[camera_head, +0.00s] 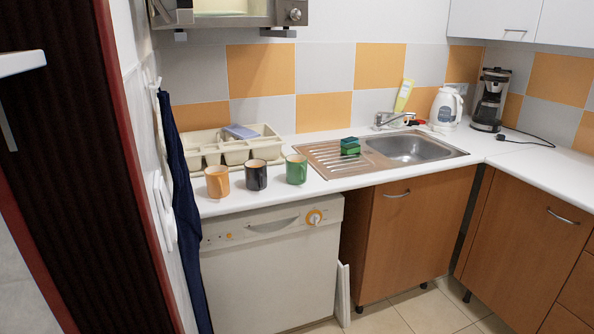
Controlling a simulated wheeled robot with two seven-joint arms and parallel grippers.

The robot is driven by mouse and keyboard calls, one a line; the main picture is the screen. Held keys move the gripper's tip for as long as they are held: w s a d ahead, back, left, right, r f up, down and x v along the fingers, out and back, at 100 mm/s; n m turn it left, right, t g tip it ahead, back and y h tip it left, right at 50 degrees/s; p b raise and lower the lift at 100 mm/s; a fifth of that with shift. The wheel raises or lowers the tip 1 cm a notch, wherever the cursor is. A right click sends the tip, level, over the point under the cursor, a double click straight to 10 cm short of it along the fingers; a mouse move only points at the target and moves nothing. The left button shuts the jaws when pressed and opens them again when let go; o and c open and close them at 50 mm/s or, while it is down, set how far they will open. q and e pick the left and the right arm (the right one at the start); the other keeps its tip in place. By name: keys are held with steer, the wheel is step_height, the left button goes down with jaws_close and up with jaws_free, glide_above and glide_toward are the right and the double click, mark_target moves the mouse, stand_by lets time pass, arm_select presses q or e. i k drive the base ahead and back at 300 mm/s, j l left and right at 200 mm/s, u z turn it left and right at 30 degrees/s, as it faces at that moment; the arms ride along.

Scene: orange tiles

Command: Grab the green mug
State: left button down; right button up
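The green mug (296,170) stands upright on the white counter, at the right end of a row of mugs near the front edge, above the dishwasher. A black mug (256,177) stands just left of it. An orange mug (217,182) stands at the left end of the row. The mugs look apart from each other. Neither of my grippers shows in the head view.
A cream dish rack (203,155) is behind the mugs. Right of the green mug are the sink (410,147) and sponges (350,146) on its drainboard. A kettle (446,109) and coffee maker (489,100) stand at the back right. The dishwasher (270,270) is below.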

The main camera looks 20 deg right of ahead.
mark_target(296, 165)
steer(key=i+l+u, duration=0.1)
steer(key=l, duration=0.45)
steer(key=i+l, duration=0.3)
steer(key=l, duration=0.2)
steer(key=i+l+u, duration=0.15)
steer(key=l, duration=0.4)
steer(key=i+l, duration=0.25)
steer(key=l, duration=0.3)
steer(key=i+l+u, duration=0.15)
steer(key=l, duration=0.45)
steer(key=i+l+u, duration=0.1)
steer(key=l, duration=0.45)
steer(key=i+l, duration=0.2)
steer(key=l, duration=0.4)
steer(key=i+l+u, duration=0.15)
steer(key=l, duration=0.45)
